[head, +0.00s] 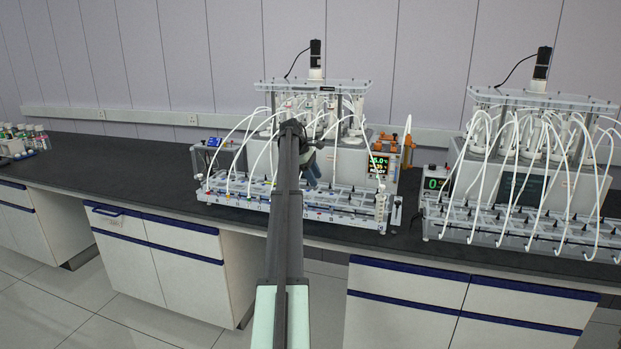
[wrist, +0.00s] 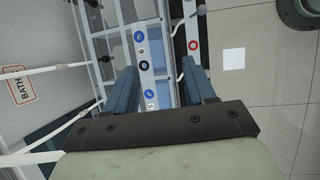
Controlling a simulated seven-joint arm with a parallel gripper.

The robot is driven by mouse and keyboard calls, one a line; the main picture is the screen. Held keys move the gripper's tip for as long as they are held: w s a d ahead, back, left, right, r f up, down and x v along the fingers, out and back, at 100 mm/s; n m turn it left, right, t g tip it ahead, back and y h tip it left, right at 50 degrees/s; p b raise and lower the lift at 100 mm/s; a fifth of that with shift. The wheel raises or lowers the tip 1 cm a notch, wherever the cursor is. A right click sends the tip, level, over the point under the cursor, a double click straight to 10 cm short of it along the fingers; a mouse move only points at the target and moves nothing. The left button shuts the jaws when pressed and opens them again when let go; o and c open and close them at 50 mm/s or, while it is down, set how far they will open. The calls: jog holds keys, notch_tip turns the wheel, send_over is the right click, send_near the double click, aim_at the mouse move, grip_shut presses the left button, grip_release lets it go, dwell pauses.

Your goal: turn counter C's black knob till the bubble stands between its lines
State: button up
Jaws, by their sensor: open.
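The row of gas counters (head: 290,200) stands in a clear and white frame along the front of the left reactor. It also shows in the wrist view as a pale rail (wrist: 141,50) with round blue and black marks. Small dark parts (wrist: 105,58) sit beside this rail; I cannot tell whether one is counter C's black knob. The bubble and its lines cannot be made out in either view. My gripper (wrist: 162,84) is open and empty, its two blue fingers pointing down over the counter row. In the head view my gripper (head: 312,170) is partly hidden behind my arm.
White tubes (head: 250,140) arch over the counters, and some cross the left of the wrist view (wrist: 45,72). A display box (head: 378,166) stands right of the gripper. A second reactor (head: 540,150) stands further right.

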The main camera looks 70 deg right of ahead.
jog(key=shift+w+a+f, duration=0.15)
jog(key=shift+w, duration=0.5)
jog(key=m+t+h, duration=0.2)
jog(key=m, duration=2.5)
send_near(398, 202)
jog(key=x, duration=0.8)
jog(key=shift+w, duration=0.1)
jog(key=shift+c, duration=0.3)
grip_shut()
jog(key=shift+m+g+y, duration=0.3)
jog(key=shift+m+y, duration=0.1)
jog(key=shift+m, duration=0.2)
